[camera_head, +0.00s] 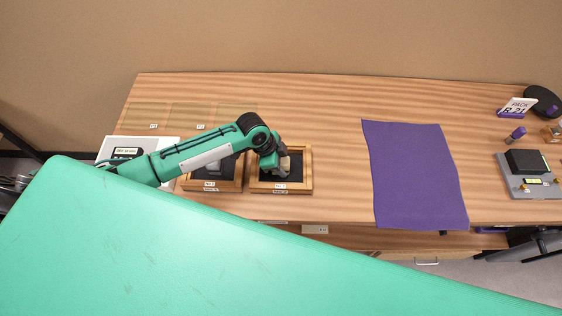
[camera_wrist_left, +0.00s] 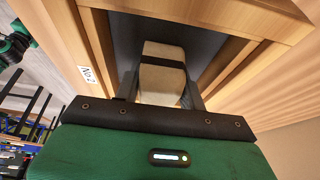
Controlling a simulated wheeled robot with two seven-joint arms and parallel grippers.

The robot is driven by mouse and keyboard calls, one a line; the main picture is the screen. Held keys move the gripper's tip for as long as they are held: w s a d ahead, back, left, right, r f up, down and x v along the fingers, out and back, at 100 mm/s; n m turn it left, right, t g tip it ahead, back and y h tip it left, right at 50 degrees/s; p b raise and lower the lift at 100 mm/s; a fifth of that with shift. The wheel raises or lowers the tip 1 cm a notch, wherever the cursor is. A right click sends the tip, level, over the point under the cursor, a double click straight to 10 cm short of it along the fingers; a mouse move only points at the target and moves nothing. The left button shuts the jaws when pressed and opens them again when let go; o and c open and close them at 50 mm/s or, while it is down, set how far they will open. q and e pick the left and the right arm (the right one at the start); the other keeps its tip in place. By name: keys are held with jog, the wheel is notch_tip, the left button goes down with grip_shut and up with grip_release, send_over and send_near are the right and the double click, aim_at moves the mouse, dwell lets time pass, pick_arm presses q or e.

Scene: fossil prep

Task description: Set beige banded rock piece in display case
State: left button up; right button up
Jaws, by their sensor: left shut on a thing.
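The beige banded rock piece (camera_wrist_left: 162,86) is a blocky beige piece with a darker band across it. My left gripper (camera_wrist_left: 160,96) is shut on it, one dark finger on each side. In the head view my left gripper (camera_head: 281,168) is over the right-hand display case (camera_head: 308,172), a wooden frame with a dark inside. In the left wrist view the case (camera_wrist_left: 222,12) carries a "No 2" label, and the piece is at its dark interior. I cannot tell whether the piece touches the case floor. My right gripper is not in view.
A second wooden case (camera_head: 213,188) with a grey piece stands just left. A white device (camera_head: 112,146) is farther left, partly behind my arm. A purple cloth (camera_head: 415,175) lies to the right, and a grey scale-like device (camera_head: 530,172) at the far right. The table's back middle is clear.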

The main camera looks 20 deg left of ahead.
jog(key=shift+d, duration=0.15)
pick_arm(q)
jog(key=shift+f, duration=0.1)
jog(key=o, duration=1.2)
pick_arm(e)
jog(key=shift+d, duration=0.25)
pick_arm(q)
jog(key=shift+r, duration=0.2)
jog(key=shift+a+r, duration=0.15)
jog(key=shift+r, duration=0.15)
jog(key=b+v, duration=0.2)
jog(key=v, duration=0.9)
jog(key=shift+s+r, duration=0.1)
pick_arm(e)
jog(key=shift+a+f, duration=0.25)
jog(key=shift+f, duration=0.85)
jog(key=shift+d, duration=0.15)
